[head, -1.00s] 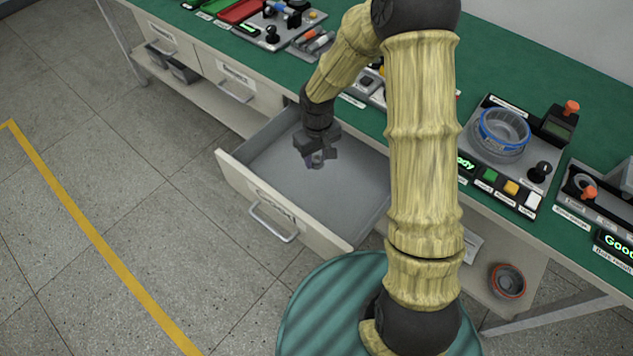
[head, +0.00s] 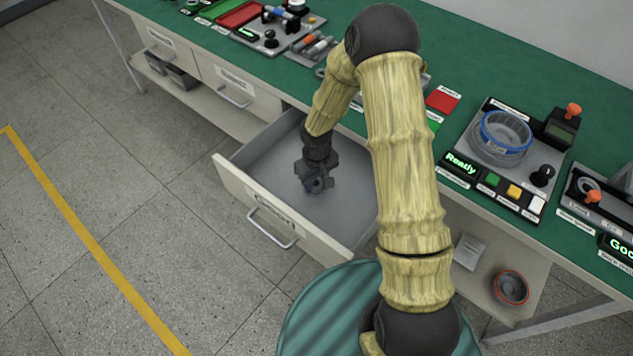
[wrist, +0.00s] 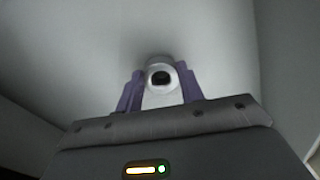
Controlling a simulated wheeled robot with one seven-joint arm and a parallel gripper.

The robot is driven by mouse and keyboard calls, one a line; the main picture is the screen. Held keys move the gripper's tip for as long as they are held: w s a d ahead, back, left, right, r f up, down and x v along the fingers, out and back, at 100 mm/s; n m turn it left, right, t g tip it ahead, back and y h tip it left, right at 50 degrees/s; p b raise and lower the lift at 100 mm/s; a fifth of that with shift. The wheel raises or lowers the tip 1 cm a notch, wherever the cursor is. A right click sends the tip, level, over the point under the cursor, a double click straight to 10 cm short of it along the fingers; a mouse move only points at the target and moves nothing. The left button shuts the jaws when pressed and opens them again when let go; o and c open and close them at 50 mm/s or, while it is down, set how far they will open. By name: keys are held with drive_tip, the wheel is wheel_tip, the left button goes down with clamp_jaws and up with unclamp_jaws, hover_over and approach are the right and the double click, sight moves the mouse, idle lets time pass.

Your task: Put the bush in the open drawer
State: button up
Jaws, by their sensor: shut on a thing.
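The bush, a small light grey ring with a dark hole, shows in the wrist view (wrist: 161,76) between the two purple fingers. My gripper (wrist: 160,92) is shut on it. In the head view my gripper (head: 316,184) points down inside the open drawer (head: 252,194), near the drawer's front left part. The bush is too small and too covered by the gripper to make out clearly in the head view. In the wrist view the grey drawer floor lies behind the bush; I cannot tell whether the bush touches it.
The green workbench (head: 470,60) above the drawer carries a control box reading "Ready" with a blue-ringed part (head: 502,135) and several tools. A closed drawer (head: 238,90) is to the left. An orange-rimmed round part (head: 511,287) sits on the lower shelf at right.

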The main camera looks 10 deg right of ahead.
drive_tip(key=shift+f, duration=0.25)
drive_tip(key=shift+f, duration=0.2)
drive_tip(key=o, duration=1.1)
drive_tip(key=shift+r, duration=0.1)
wheel_tip(320, 180, up, 12)
drive_tip(key=shift+r+p, duration=0.1)
drive_tip(key=shift+p, duration=0.95)
